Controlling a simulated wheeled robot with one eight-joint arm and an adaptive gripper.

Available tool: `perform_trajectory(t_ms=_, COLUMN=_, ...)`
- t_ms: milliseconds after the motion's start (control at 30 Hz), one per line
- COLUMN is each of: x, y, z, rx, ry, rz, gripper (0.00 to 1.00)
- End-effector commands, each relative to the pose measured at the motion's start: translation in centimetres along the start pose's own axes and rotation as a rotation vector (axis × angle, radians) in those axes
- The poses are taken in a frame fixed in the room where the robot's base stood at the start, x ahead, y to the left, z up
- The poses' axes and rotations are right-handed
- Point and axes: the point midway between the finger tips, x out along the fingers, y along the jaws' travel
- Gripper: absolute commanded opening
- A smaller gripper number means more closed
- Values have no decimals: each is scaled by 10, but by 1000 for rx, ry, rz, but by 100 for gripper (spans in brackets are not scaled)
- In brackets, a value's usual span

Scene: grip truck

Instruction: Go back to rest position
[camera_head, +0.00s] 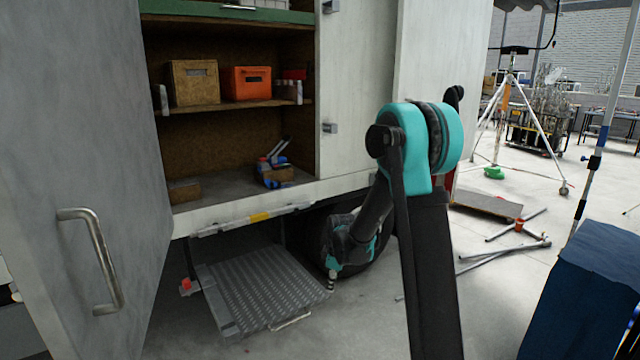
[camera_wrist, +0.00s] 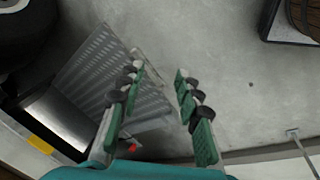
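My gripper (camera_wrist: 158,68) is open and empty in the wrist view, with its two green-padded fingers apart and bare floor and part of a metal ramp between and beyond them. In the head view my arm rises in front of the truck, bends at the teal joint, and reaches down beside the truck's wheel.
The ribbed metal ramp (camera_head: 262,288) lies below the truck's open compartment. The grey door (camera_head: 85,150) with a handle stands open at left. Shelves hold a brown box (camera_head: 193,92) and an orange crate (camera_head: 246,92). A blue-covered block (camera_head: 585,290) stands at right. Poles (camera_head: 505,255) lie on the floor.

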Motion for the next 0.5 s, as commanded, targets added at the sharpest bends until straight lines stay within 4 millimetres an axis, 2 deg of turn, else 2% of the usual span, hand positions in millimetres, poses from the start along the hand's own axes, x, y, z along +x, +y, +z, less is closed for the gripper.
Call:
perform_trajectory(t_ms=33, x=-16, y=-8, z=14, rx=66, ry=-1, rz=8, gripper=34)
perform_trajectory(t_ms=200, x=-58, y=-36, z=55, rx=301, ry=-1, rz=34, gripper=34)
perform_trajectory(t_ms=500, x=-110, y=-104, z=123, rx=713, ry=11, rz=82, gripper=34)
